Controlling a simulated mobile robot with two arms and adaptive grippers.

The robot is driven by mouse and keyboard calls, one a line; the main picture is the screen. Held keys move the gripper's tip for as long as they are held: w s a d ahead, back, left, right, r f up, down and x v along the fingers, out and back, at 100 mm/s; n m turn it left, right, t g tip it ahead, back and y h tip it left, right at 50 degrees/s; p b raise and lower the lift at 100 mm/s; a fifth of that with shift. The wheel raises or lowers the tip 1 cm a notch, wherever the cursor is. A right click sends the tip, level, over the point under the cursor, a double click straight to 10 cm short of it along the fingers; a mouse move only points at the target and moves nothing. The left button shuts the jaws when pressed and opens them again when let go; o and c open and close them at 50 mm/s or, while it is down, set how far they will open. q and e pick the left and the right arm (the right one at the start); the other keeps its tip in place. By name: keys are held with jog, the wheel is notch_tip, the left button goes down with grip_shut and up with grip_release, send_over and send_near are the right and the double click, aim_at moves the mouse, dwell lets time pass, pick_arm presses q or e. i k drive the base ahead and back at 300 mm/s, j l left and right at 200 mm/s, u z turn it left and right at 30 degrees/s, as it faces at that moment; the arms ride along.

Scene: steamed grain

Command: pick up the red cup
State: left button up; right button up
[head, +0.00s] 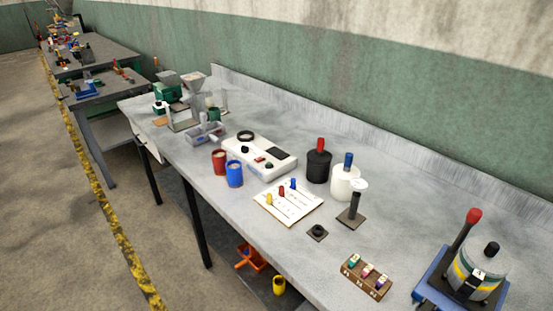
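The red cup (219,161) stands upright on the grey workbench (224,203), near its front edge and left of the middle. It has light-coloured contents at its top. A blue cup (234,174) stands close by on its right, slightly nearer to me. Neither of my grippers shows in the head view, and nothing is seen holding the red cup.
A white device (260,152) lies right behind the cups. A metal tray (205,133) and hopper stand (195,85) are farther left. A card with coloured pegs (288,207), black canister (318,167) and white canister (344,184) stand right. The floor (70,230) left of the bench is open.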

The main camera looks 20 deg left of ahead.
aim_at(220, 163)
jog(key=i+j+z, duration=0.2)
jog(key=j+z, duration=0.25)
jog(key=j, duration=0.2)
jog(key=j+z, duration=0.5)
jog(key=j, duration=0.15)
jog(key=j+z, duration=0.45)
jog(key=j, duration=0.25)
